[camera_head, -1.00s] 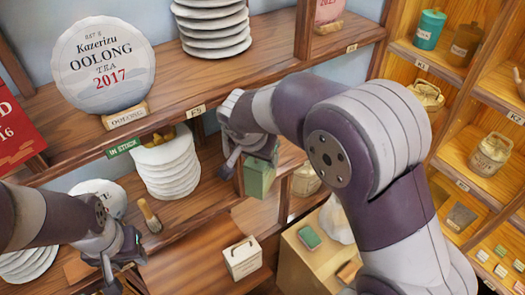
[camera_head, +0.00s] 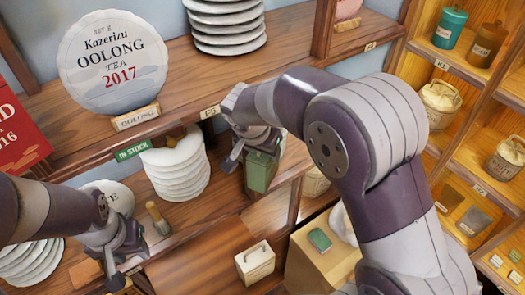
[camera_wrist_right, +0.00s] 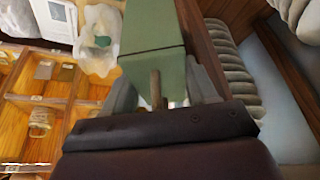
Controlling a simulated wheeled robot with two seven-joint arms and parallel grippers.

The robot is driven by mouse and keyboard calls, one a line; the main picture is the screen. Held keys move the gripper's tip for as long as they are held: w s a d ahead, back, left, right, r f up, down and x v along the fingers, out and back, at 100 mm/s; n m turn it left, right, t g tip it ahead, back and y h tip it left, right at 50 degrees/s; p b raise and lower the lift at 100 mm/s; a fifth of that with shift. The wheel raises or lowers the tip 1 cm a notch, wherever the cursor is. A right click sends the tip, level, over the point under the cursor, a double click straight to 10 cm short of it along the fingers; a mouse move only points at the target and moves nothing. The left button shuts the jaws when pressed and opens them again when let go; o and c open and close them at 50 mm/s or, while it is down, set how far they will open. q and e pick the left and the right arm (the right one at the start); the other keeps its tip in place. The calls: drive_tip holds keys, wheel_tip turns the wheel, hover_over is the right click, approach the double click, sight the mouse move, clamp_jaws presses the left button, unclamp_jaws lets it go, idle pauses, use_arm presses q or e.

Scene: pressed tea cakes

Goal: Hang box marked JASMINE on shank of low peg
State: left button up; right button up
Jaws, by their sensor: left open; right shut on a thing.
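A green box (camera_head: 259,172) hangs from my right gripper (camera_head: 240,152) in front of the lower shelf. Its marking cannot be read, so I cannot confirm JASMINE. In the right wrist view the green box (camera_wrist_right: 152,38) lies beyond the two fingers (camera_wrist_right: 160,92), which are shut on its near end. A thin brown rod stands between the fingers; I cannot tell whether it belongs to the box. A short wooden peg-like piece (camera_head: 157,217) stands on the lower shelf, but I cannot tell if it is the low peg. My left gripper (camera_head: 118,262) is open and empty at lower left.
A white handled box (camera_head: 254,262) sits lower down. The upper shelf (camera_head: 175,100) edge runs just above my right gripper. Wooden cubbies (camera_head: 455,150) fill the right.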

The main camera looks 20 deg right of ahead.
drive_tip(key=shift+w+d+f, duration=0.1)
drive_tip(key=shift+w, duration=0.15)
use_arm(q)
drive_tip(key=shift+w, duration=0.25)
use_arm(e)
drive_tip(key=shift+s, duration=0.1)
drive_tip(key=o, duration=1.5)
drive_tip(key=shift+s, duration=0.1)
drive_tip(key=shift+s+d, duration=0.1)
drive_tip(key=shift+d, duration=0.1)
use_arm(q)
drive_tip(key=shift+s+d, duration=0.25)
drive_tip(key=shift+a, duration=0.1)
use_arm(e)
drive_tip(key=shift+a, duration=0.15)
drive_tip(key=shift+r, duration=0.2)
